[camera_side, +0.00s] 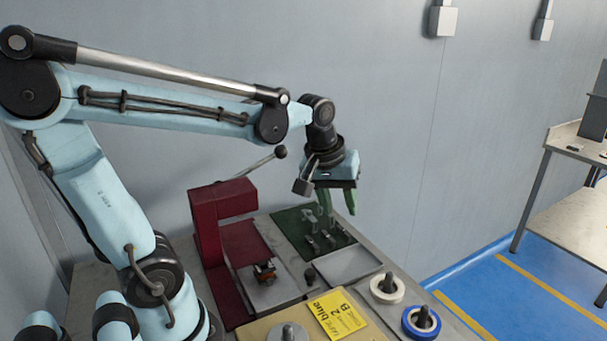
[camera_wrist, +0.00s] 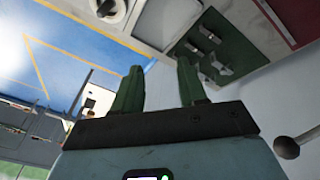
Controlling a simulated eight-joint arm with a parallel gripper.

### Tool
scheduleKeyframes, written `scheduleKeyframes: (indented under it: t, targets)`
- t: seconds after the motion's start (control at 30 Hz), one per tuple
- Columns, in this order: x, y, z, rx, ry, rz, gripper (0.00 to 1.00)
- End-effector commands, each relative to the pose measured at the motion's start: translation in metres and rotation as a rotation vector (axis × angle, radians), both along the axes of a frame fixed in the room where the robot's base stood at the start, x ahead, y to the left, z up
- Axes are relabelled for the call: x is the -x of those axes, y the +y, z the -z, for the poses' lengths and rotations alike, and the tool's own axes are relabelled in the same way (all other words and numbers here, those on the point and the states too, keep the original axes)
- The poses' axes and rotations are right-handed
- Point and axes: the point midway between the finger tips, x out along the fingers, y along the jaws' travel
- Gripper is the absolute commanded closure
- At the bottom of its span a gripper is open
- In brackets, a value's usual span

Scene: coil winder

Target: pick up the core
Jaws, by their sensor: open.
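Several grey metal cores (camera_side: 312,240) stand on a dark green mat (camera_side: 290,222) beyond the maroon press. In the wrist view the cores (camera_wrist: 222,68) lie on the mat (camera_wrist: 240,50), just past the right-hand finger. I cannot tell which core is meant. My gripper (camera_side: 339,212) is over the right part of the mat, fingers pointing down and spread apart. In the wrist view the green fingers of my gripper (camera_wrist: 157,75) have nothing between them. One finger partly covers the cores in the side view.
A maroon press (camera_side: 208,230) with a lever stands left of the mat. A bare grey tray (camera_side: 349,265) lies in front of the mat. White (camera_side: 387,288) and blue (camera_side: 421,321) spools and a yellow card (camera_side: 337,315) are nearer.

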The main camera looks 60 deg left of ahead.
Motion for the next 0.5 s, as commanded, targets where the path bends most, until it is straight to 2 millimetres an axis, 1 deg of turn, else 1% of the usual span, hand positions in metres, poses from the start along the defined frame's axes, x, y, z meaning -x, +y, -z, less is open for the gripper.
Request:
scheduleKeyframes:
  t: [0.03,0.1,0.3,0.4,0.5]
  targets:
    - [-0.008,0.009,0.001,0.025,0.03,-0.083,0.58]
    - [-0.016,0.021,0.003,0.058,0.072,-0.201,0.58]
    - [-0.034,0.052,0.014,0.133,0.187,-0.525,0.58]
    - [-0.04,0.065,0.02,0.156,0.229,-0.651,0.58]
    - [-0.044,0.073,0.025,0.168,0.259,-0.738,0.58]
